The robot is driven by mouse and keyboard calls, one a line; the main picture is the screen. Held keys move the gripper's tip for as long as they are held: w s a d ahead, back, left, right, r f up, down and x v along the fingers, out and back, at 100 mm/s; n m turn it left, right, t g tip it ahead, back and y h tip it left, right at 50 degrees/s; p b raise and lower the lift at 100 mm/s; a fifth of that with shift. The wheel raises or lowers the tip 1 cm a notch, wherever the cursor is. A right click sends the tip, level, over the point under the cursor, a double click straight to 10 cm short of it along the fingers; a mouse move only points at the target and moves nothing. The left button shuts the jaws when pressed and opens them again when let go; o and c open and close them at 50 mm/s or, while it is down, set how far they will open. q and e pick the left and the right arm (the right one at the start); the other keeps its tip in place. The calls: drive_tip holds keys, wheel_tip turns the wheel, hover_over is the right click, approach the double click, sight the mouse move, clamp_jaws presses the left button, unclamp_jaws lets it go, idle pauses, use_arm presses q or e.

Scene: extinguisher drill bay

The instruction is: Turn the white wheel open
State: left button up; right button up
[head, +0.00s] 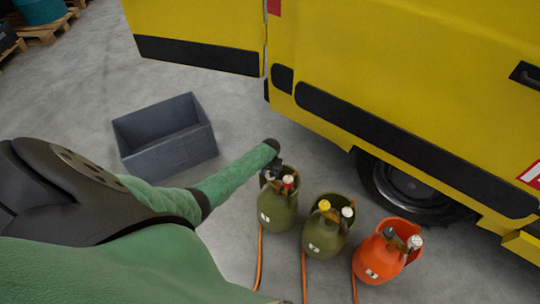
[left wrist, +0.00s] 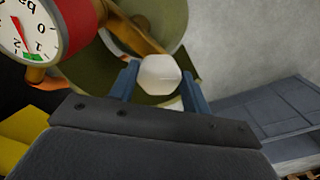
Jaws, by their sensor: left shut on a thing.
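The white wheel (left wrist: 160,74) sits between the two blue fingers of my left gripper (head: 273,168) in the left wrist view, and the gripper is shut on it. In the head view my gripper hides most of the wheel, at the top of the leftmost olive extinguisher (head: 277,208). A red-cased gauge (left wrist: 30,28) is beside the wheel in the left wrist view; its red pointer is near the zero end, by the green band. The olive body (left wrist: 120,60) shows behind the fingers. My right gripper is not in view.
Close to the right stand another olive extinguisher (head: 323,238) with a yellow wheel and an orange extinguisher (head: 380,258). Orange hoses (head: 304,275) run toward me on the floor. A grey open bin (head: 170,160) is at left; a yellow van (head: 400,90) stands behind.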

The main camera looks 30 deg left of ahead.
use_arm(q)
drive_tip(key=n+p, duration=0.1)
drive_tip(key=n, duration=0.1)
drive_tip(key=n+p, duration=0.1)
drive_tip(key=n, duration=0.1)
drive_tip(key=shift+w+d+r, duration=0.1)
drive_tip(key=shift+d+r, duration=0.05)
drive_tip(key=shift+w+n+p, duration=0.1)
drive_tip(key=shift+n+p, duration=0.3)
drive_tip(key=shift+n, duration=0.9)
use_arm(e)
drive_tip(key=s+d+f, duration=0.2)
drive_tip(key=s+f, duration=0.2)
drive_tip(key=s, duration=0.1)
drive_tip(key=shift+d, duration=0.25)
use_arm(q)
drive_tip(key=o, duration=1)
drive_tip(key=shift+c, duration=0.2)
